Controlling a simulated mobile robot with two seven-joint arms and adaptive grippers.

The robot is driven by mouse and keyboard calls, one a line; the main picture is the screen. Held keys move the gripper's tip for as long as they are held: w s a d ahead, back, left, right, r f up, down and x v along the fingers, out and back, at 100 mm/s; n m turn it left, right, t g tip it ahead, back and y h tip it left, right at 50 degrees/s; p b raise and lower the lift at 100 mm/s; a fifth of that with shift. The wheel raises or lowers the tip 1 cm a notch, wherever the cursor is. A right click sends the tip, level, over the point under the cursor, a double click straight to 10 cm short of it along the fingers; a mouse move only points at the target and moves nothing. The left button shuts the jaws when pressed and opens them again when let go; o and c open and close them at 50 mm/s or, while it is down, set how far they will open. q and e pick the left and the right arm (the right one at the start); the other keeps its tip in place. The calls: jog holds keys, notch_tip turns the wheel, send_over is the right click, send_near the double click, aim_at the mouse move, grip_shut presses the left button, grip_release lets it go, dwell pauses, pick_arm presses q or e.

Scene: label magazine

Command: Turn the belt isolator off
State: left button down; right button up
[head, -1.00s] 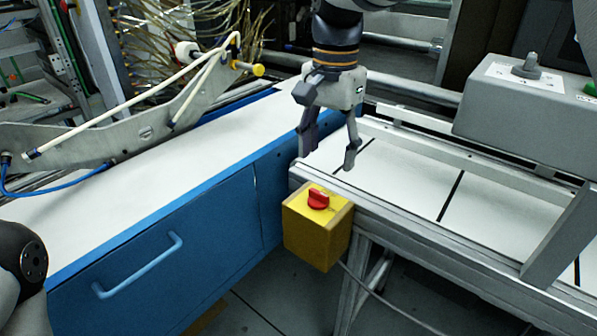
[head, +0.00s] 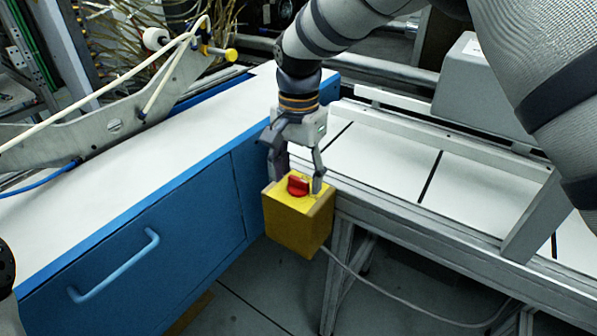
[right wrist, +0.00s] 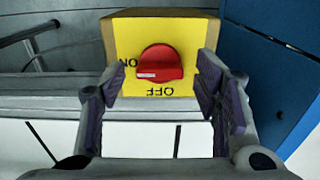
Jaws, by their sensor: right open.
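The belt isolator is a yellow box (head: 295,227) on the near corner of the conveyor frame, with a red rotary knob (head: 298,185) on its top face. In the right wrist view the knob (right wrist: 160,64) has its white mark at the left, beside the word ON; the word OFF is printed below it, upside down. My right gripper (head: 296,184) is open, pointing down at the knob. In the right wrist view its fingers (right wrist: 160,82) stand on either side of the knob, with gaps between. My left gripper is out of view.
A blue cabinet (head: 150,255) with a white top and a handle stands left of the box. The conveyor bed (head: 385,160) runs right, with a grey housing (head: 480,95) behind it. A cable (head: 400,308) hangs from the box across the floor.

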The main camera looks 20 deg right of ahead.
jog(key=c, duration=1.1)
jog(key=shift+c, duration=0.2)
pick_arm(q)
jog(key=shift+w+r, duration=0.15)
pick_arm(e)
jog(key=shift+n, duration=0.4)
jog(key=n, duration=0.3)
jog(key=shift+r+p, duration=0.1)
jog(key=shift+p, duration=0.3)
jog(key=n, duration=0.9)
jog(key=shift+p, duration=0.35)
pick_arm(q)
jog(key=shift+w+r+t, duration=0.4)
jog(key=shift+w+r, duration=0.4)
pick_arm(e)
jog(key=n, duration=0.4)
jog(key=shift+n, duration=0.7)
